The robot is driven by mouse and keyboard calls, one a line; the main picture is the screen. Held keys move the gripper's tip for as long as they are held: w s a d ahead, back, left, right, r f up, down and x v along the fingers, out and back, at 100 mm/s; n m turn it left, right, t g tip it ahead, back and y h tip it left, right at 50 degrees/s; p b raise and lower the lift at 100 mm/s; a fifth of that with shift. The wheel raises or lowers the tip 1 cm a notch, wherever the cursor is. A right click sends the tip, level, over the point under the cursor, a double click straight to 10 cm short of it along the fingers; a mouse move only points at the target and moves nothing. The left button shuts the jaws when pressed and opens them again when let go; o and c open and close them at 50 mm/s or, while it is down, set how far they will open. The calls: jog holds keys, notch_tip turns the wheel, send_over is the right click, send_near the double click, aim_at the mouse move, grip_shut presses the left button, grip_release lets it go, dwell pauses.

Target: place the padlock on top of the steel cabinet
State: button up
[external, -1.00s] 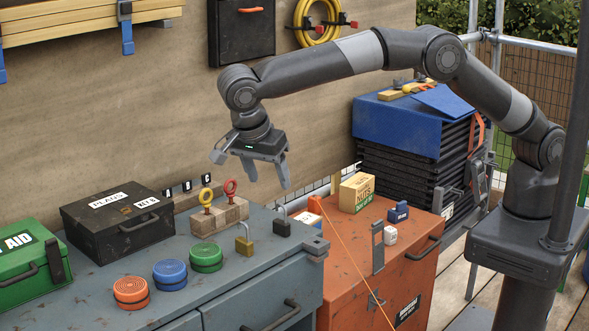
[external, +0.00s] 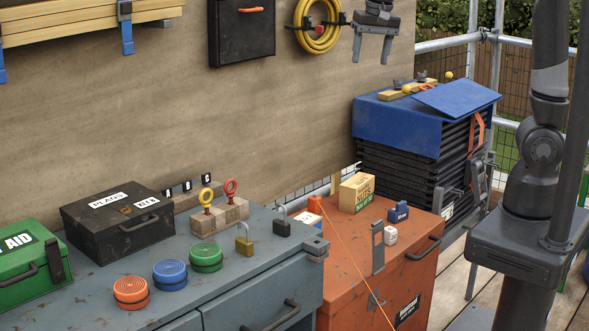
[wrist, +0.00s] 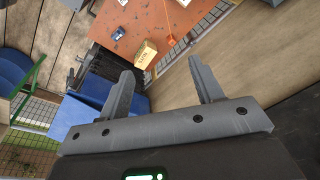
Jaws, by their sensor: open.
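A brass padlock (external: 244,246) stands upright on the grey-blue steel cabinet (external: 245,275), near its right front. A dark padlock (external: 282,228) stands just behind it to the right, on the same top. My gripper (external: 371,60) is high at the top of the external view, far above and right of both padlocks, with its fingers apart and nothing between them. In the wrist view my gripper (wrist: 160,65) also shows spread, empty fingers. I cannot make out either padlock in the wrist view.
An orange chest (external: 345,246) right of the cabinet bears a yellow box (external: 357,193) and small blocks. A blue-covered black stack (external: 400,125) stands behind it. The cabinet top holds a black case (external: 118,216), a green first-aid box (external: 25,262), coloured discs and an eyebolt block (external: 218,215).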

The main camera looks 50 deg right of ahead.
jog(key=s+d+f+n+t, duration=0.1)
jog(key=s+d+f+n, duration=0.2)
jog(key=s+d, duration=0.5)
jog(key=s+d+f+n+t, duration=0.2)
jog(key=s+d+f+n, duration=0.1)
jog(key=s+d, duration=0.6)
jog(key=shift+s+d+n+t, duration=0.15)
jog(key=shift+d+n+t, duration=0.05)
jog(key=shift+n+t, duration=0.1)
